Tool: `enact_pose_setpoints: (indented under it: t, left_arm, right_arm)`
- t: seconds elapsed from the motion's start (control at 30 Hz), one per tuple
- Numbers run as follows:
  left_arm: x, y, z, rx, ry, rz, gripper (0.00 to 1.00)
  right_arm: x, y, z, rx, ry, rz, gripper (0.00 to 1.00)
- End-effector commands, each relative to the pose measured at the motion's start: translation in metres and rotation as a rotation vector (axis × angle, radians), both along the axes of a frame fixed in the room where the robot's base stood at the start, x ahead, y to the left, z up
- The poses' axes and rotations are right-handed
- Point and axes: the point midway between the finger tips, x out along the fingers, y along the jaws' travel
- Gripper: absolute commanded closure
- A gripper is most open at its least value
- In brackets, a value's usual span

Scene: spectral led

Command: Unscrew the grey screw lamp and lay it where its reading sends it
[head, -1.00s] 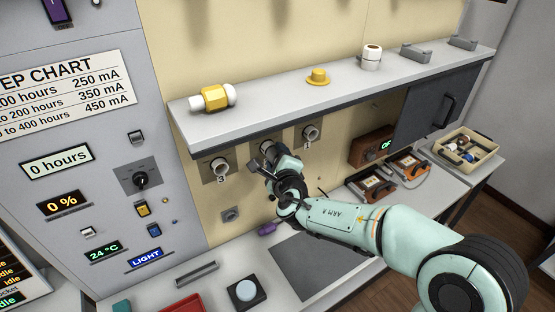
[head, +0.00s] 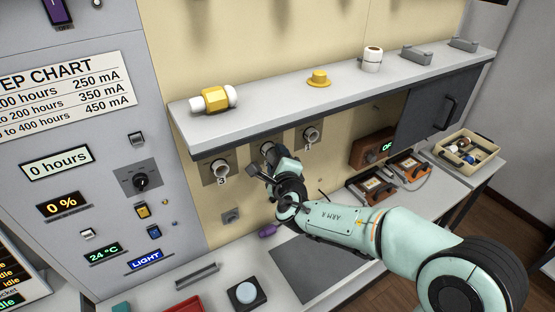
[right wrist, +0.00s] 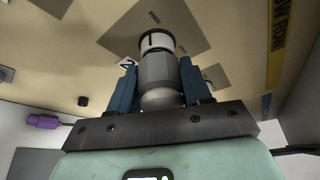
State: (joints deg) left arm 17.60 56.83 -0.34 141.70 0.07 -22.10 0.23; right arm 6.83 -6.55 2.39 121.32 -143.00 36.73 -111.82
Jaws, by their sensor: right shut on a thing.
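The grey screw lamp (right wrist: 160,73) shows in the right wrist view, its end at the pale ring of the middle wall socket (right wrist: 157,41). Whether its thread is still engaged cannot be told. My right gripper (right wrist: 158,82) is shut on the lamp, one blue finger on each side. In the head view my right gripper (head: 264,167) is at the middle socket and hides most of the lamp. Empty-looking sockets lie either side, socket 3 (head: 220,169) and socket 1 (head: 311,136). The step chart (head: 68,88) and a 0 hours display (head: 57,162) are on the left panel. My left gripper is not in view.
A grey shelf (head: 285,103) juts out above the sockets, bearing a yellow-and-white lamp (head: 214,99) and other parts. Below are a purple item (head: 267,230), a dark mat (head: 312,268) and a round-topped box (head: 247,292). A cream bin (head: 490,158) of small parts stands at right.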

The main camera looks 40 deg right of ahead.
Motion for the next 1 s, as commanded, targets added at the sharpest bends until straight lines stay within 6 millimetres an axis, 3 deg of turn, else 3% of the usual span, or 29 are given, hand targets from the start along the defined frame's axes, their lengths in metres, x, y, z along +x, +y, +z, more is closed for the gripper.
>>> enact_pose_setpoints:
  t: [1.0]
  left_arm:
    - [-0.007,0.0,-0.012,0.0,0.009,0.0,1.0]
  right_arm:
    - [-0.029,0.003,0.001,0.0,-0.002,0.0,0.94]
